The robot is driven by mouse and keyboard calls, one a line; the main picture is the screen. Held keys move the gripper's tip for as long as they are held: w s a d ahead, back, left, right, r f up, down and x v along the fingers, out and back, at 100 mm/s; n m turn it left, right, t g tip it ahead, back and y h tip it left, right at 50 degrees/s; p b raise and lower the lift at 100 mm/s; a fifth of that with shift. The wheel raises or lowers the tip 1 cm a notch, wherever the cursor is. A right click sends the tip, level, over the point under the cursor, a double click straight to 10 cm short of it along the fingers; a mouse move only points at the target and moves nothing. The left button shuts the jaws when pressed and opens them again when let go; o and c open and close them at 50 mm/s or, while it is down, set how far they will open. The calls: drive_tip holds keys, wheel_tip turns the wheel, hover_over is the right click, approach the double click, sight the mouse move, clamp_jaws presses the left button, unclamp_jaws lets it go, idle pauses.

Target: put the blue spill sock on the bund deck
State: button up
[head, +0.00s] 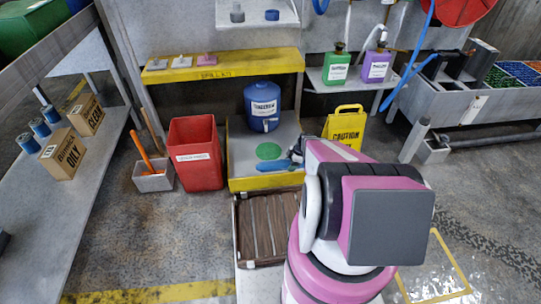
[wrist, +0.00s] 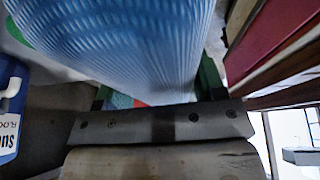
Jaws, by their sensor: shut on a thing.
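The blue spill sock (head: 281,164) is in my gripper, above the front part of the bund deck, near the green disc. In the wrist view the ribbed blue sock (wrist: 125,45) fills the upper middle. My gripper (wrist: 155,95) is shut on it; its green fingers show at either side. In the head view my arm hides most of the gripper. The bund deck (head: 239,152) is a grey tray with a yellow front edge. A green disc (head: 268,151) lies on it. I cannot tell whether the sock touches the deck.
A blue drum (head: 262,95) stands at the back of the deck. A red bin (head: 197,155) is to its left, a yellow caution sign (head: 346,122) to its right. A brown slatted platform (head: 262,228) lies in front. A yellow shelf (head: 225,66) hangs behind.

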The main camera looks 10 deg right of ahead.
drive_tip(key=w+a+f, duration=0.1)
drive_tip(key=w+f, duration=0.1)
drive_tip(key=w, duration=0.1)
drive_tip(key=w+a+f, duration=0.2)
drive_tip(key=w, duration=0.2)
drive_tip(key=w+a+f, duration=0.1)
drive_tip(key=w+f, duration=0.2)
drive_tip(key=shift+w+a, duration=0.25)
drive_tip(key=shift+a, duration=0.15)
drive_tip(key=shift+f, duration=2)
drive_tip(key=o, duration=1.1)
drive_tip(key=shift+f, duration=0.1)
drive_tip(key=shift+o, duration=0.2)
